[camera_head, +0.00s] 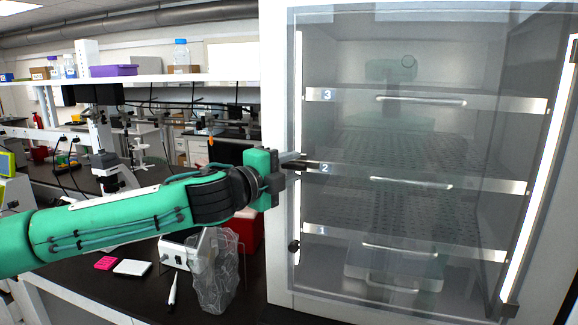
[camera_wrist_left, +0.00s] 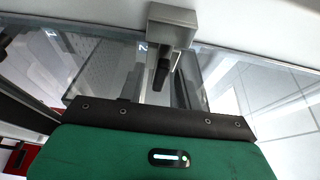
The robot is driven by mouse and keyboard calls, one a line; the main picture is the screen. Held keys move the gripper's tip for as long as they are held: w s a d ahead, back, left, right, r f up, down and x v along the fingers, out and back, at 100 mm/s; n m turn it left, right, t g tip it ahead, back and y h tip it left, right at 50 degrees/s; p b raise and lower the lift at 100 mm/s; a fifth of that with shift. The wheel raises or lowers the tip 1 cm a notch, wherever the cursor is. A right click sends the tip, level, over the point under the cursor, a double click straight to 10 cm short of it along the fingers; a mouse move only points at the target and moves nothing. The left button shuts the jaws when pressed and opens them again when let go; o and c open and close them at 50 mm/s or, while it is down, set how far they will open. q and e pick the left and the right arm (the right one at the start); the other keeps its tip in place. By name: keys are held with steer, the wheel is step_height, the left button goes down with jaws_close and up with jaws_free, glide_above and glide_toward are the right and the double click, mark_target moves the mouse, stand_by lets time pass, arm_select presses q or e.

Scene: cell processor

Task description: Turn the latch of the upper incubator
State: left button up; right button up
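The incubator (camera_head: 276,95) is a white cabinet with a clear door, on the right of the head view. A grey metal latch block with a dark lever (camera_wrist_left: 162,72) shows on its frame in the left wrist view, just ahead of my left gripper's dark front edge. My left gripper (camera_head: 308,164) is at the left door edge near the shelf marked 2, its fingers pointing right. The fingers are hard to separate from the latch and glass, so I cannot tell whether they touch or hold the lever. My right gripper is out of view.
A small dark knob (camera_head: 293,246) sits lower on the door's left edge. A crumpled clear bag (camera_head: 212,270), a white box (camera_head: 176,252), a pink rack (camera_head: 105,262) and a white rack (camera_head: 132,267) are on the dark bench below my arm.

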arm_select(q)
jaws_close()
steer(key=shift+f+n+b, duration=0.15)
steer(key=shift+n+b, duration=0.15)
steer(key=shift+b, duration=0.15)
steer(key=n+t+b, duration=0.1)
steer(key=n+b, duration=0.3)
steer(key=b, duration=0.1)
steer(key=n+t+b, duration=0.2)
steer(key=n+b, duration=0.2)
steer(key=b, duration=0.2)
steer(key=f+n+t+y+b, duration=0.1)
steer(key=n+t+b, duration=0.1)
steer(key=n+b, duration=0.3)
steer(key=shift+d, duration=0.2)
steer(key=shift+s+r+n+t+y+b, duration=0.15)
steer(key=shift+n+t+y+b, duration=0.45)
steer(key=shift+n, duration=0.9)
steer(key=shift+w+r+n+t+y+b, duration=0.1)
steer(key=shift+n+t+y+b, duration=0.25)
steer(key=shift+n+y+b, duration=0.8)
steer(key=shift+s+r+n+t+y+b, duration=0.15)
steer(key=shift+n+t+b, duration=0.3)
steer(key=shift+n, duration=1.4)
steer(key=shift+r, duration=0.1)
jaws_free()
steer(key=shift+w+d, duration=0.1)
